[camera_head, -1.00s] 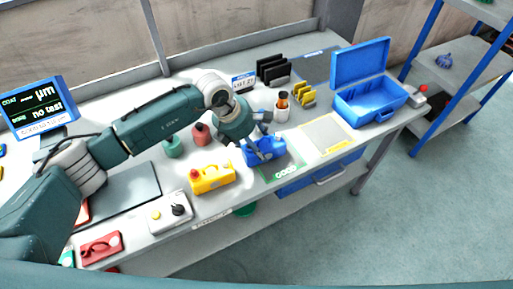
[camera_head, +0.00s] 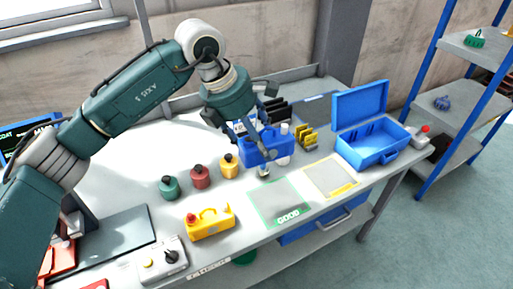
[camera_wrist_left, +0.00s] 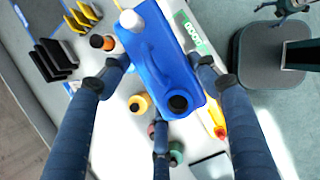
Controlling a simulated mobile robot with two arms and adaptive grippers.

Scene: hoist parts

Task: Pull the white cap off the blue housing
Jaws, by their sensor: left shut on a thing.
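The blue housing (camera_head: 268,150) is lifted above the bench, behind the green GOOD mat (camera_head: 285,204). My left gripper (camera_head: 255,142) is shut on the housing; in the left wrist view, its fingers (camera_wrist_left: 158,72) lie on both sides of it. The white cap (camera_wrist_left: 131,20) sits at one end of the housing. It also shows in the head view (camera_head: 284,128) at the housing's right end. A round black opening or ring (camera_wrist_left: 178,103) is at the other end. Dark teal jointed parts (camera_wrist_left: 285,6) at the wrist view's top right may be my right gripper; their state is unclear.
A yellow housing (camera_head: 209,222) stands in front. Black slotted parts (camera_head: 277,110) and yellow clips (camera_head: 307,136) are behind. An open blue case (camera_head: 372,150) is right. The GOOD mat is bare.

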